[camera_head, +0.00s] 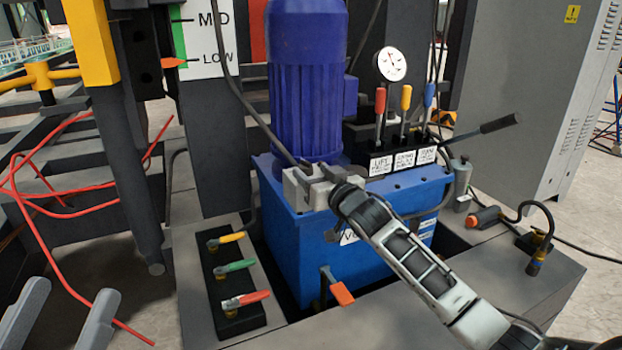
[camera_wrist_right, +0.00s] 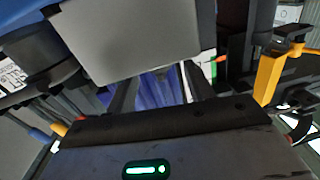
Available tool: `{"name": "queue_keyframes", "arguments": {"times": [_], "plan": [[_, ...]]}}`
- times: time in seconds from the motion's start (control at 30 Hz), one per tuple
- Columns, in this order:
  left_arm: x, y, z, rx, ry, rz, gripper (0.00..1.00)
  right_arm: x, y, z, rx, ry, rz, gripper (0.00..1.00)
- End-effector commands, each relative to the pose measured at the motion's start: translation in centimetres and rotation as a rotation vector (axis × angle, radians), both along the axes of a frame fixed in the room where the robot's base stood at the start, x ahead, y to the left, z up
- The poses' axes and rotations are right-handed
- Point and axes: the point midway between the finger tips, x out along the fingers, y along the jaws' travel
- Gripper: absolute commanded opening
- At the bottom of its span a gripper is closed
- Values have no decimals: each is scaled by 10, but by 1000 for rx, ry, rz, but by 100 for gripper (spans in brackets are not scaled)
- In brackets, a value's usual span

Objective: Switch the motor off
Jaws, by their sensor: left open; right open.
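The motor (camera_head: 305,80) is a blue finned cylinder standing upright on a blue tank (camera_head: 285,220). Its blue surface also shows between the fingers in the right wrist view (camera_wrist_right: 155,90). My right gripper (camera_head: 318,172) is at the front foot of the motor, by light grey blocky parts. Its dark fingers also show in the right wrist view (camera_wrist_right: 160,85); they are apart, with nothing visibly held. I cannot tell whether they touch anything. My left gripper (camera_head: 62,308) is open and empty at the lower left. I cannot make out a motor switch.
Red, yellow and blue levers (camera_head: 404,102) stand right of the motor, below a round gauge (camera_head: 391,64). Yellow, green and red valve handles (camera_head: 238,267) sit at front left. A grey cabinet (camera_head: 540,100) stands at right. Red cables (camera_head: 70,190) lie at left.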

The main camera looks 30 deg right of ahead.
Motion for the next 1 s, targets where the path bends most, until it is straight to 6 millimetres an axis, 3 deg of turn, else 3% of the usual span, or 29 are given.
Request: {"name": "queue_keyframes", "arguments": {"times": [0.2, 0.5, 0.67, 1.0], "plan": [[-3, 0, 10, 26, -108, 8, 59, 16, 0, 0, 0, -1, 0, 53], [-4, 0, 12, 26, -119, 9, 59, 17, 1, 0, 0, 0, 0, 53], [-4, 0, 12, 27, -118, 9, 59, 17, 1, 0, 0, 0, 0, 8], [-1, 0, 8, 9, -39, 1, 59, 17, -1, 2, -2, 1, 25, 8]]}}
